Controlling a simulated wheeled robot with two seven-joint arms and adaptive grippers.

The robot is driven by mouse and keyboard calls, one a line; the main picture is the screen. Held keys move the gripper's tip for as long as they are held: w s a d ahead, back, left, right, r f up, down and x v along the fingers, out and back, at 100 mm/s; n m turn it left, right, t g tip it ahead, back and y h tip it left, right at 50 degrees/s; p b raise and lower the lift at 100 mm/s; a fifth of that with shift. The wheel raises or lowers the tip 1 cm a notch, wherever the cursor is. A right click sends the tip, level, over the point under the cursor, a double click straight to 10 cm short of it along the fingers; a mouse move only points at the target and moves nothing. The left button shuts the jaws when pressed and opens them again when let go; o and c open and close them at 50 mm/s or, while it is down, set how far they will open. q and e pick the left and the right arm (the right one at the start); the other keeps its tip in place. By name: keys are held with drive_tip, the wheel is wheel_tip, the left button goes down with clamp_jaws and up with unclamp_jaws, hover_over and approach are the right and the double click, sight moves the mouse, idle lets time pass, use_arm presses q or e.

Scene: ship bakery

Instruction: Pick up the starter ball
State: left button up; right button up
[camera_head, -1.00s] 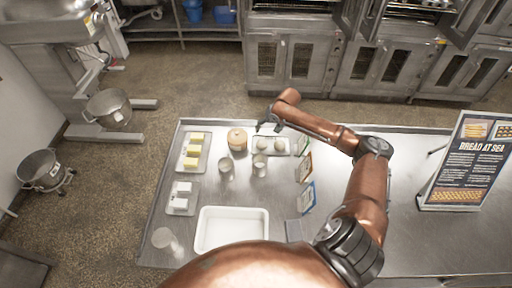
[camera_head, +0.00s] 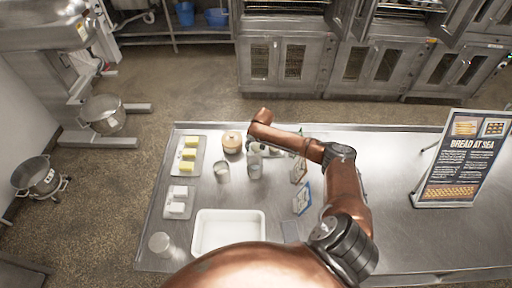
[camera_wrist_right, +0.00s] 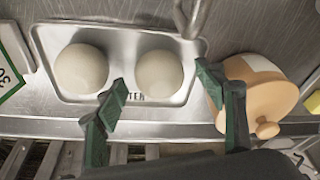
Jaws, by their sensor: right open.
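Two round, pale dough balls, one on the left (camera_wrist_right: 81,70) and one on the right (camera_wrist_right: 159,74), sit side by side on a small metal tray (camera_wrist_right: 120,112) in the right wrist view. The tray's label is partly hidden; "TER" can be read. My right gripper (camera_wrist_right: 160,80) is open and empty. Its green fingers are spread around the right ball's near side, and I cannot tell whether they touch it. In the head view my right forearm and gripper largely hide the tray and balls. My left gripper is not in view.
A tan lidded pot (camera_head: 232,142) stands close beside the right finger. Two cups (camera_head: 222,171) (camera_head: 254,168) stand in front of the tray. Small sign cards (camera_head: 302,198) stand to its right. A white bin (camera_head: 202,246) and butter tray (camera_head: 178,168) are on the left.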

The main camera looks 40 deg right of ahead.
drive_tip(key=shift+c, duration=0.4)
drive_tip(key=shift+r, duration=0.1)
drive_tip(key=c, duration=1.2)
drive_tip(key=shift+r, duration=0.6)
drive_tip(key=s+r, duration=0.4)
drive_tip(key=s+r+b, duration=0.1)
drive_tip(key=s+r, duration=0.3)
drive_tip(key=s, duration=0.1)
drive_tip(key=s+d+r+b, duration=0.1)
drive_tip(key=s+r, duration=0.2)
drive_tip(key=s, duration=0.2)
drive_tip(key=shift+d+r, duration=0.1)
drive_tip(key=shift+r, duration=0.3)
